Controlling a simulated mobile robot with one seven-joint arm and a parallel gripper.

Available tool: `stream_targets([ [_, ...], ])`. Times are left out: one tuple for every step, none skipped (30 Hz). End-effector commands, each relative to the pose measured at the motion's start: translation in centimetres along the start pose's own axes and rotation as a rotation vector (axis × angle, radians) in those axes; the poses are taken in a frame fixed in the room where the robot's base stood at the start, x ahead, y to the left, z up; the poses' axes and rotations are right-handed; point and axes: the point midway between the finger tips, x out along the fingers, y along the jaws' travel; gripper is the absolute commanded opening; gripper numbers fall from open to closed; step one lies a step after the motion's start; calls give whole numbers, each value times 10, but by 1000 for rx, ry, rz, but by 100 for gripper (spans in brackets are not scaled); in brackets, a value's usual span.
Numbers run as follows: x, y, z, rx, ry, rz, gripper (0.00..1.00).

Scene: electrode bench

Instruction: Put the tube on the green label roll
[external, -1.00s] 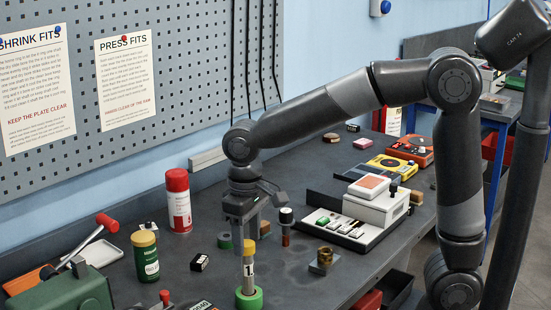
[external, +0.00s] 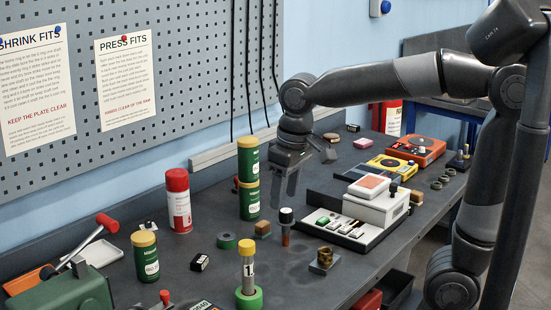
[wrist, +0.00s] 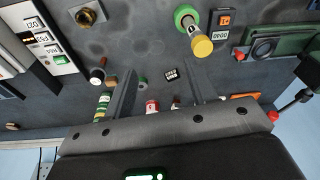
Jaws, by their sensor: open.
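The tube (external: 248,270), clear with a yellow cap and a label marked 1, stands upright on the bright green label roll (external: 249,300) near the bench's front edge. In the wrist view the tube (wrist: 194,33) also shows with its yellow cap toward the camera, its foot at the green roll (wrist: 183,12); whether it sits in the roll's hole or on its top is hard to tell. My gripper (external: 285,190) is open and empty, up and back from the tube, above the rear of the bench. Its spread fingers (wrist: 165,90) show in the wrist view.
Stacked green cans (external: 249,190) and a red spray can (external: 179,200) stand at the back. A darker green roll (external: 227,241) lies behind the tube. A white device on a tray (external: 345,232) and a brass fitting (external: 324,261) are to the right.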

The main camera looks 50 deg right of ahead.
Motion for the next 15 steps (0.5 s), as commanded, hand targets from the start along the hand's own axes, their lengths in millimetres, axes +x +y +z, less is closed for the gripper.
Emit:
stream_targets([
  [-4,15,14,21,36,0,52],
  [-5,23,21,30,56,0,52],
  [-7,33,31,41,83,2,52],
  [-7,40,38,49,103,4,52],
  [-7,47,46,57,123,7,52],
  [-7,55,56,69,150,11,52],
  [-7,61,64,77,169,15,52],
  [-6,66,72,84,190,20,52],
  [-5,73,82,95,214,27,52],
  [-4,78,89,102,233,32,52],
  [-3,82,96,108,249,37,52],
  [-1,87,103,116,270,45,52],
  [1,90,109,121,283,50,52],
  [2,93,114,126,296,55,52],
  [4,95,119,130,311,61,52],
])
